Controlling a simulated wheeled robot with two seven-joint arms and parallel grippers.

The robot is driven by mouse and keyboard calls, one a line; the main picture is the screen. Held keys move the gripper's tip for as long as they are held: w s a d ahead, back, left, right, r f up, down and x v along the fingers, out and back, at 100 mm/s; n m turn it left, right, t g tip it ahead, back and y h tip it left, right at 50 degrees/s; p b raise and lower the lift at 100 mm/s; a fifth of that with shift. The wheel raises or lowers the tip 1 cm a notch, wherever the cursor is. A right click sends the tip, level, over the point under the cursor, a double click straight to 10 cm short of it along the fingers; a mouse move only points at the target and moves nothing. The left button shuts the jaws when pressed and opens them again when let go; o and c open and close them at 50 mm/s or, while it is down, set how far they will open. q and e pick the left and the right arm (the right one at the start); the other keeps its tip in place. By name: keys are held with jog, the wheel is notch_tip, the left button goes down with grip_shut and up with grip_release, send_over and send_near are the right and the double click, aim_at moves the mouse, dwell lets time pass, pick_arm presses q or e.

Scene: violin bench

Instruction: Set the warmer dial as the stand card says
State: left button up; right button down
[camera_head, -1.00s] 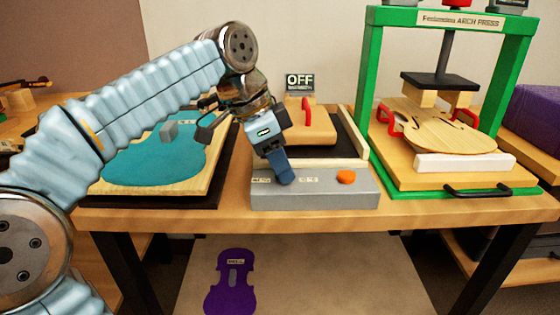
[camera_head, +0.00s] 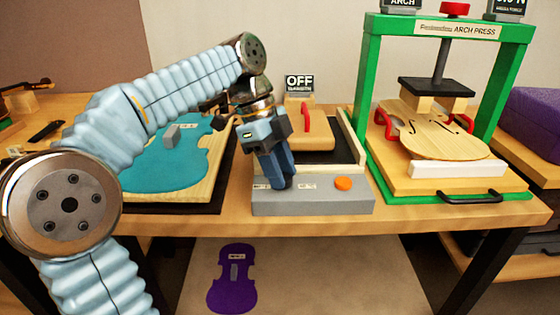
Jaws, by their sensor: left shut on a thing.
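The warmer is a grey box (camera_head: 325,203) at the front of the bench, with small white labels on its top and an orange knob or lamp (camera_head: 343,184) at its right end. The stand card (camera_head: 299,83) behind it reads "OFF" in large letters, with a smaller line I cannot read. My left gripper (camera_head: 283,183) points down onto the box's top, left of the orange part. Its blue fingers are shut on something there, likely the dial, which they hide. My right gripper is not in view.
A green arch press (camera_head: 372,100) with a violin plate (camera_head: 440,135) stands to the right. A teal violin shape (camera_head: 160,165) lies on a board to the left. A wooden block with a red handle (camera_head: 305,125) sits behind the warmer.

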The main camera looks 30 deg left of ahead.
pick_arm(q)
jog(key=m+g, duration=0.1)
jog(key=m, duration=0.3)
jog(key=shift+w+m+g+p, duration=0.2)
jog(key=shift+m+g+p, duration=0.1)
jog(key=shift+g, duration=0.1)
jog(key=m+g+y, duration=0.1)
jog(key=m, duration=0.3)
jog(key=shift+w+d+m, duration=0.1)
jog(key=shift+m, duration=0.2)
jog(key=shift+y, duration=0.3)
jog(key=o, duration=1)
jog(key=shift+o, duration=0.2)
jog(key=shift+r, duration=0.1)
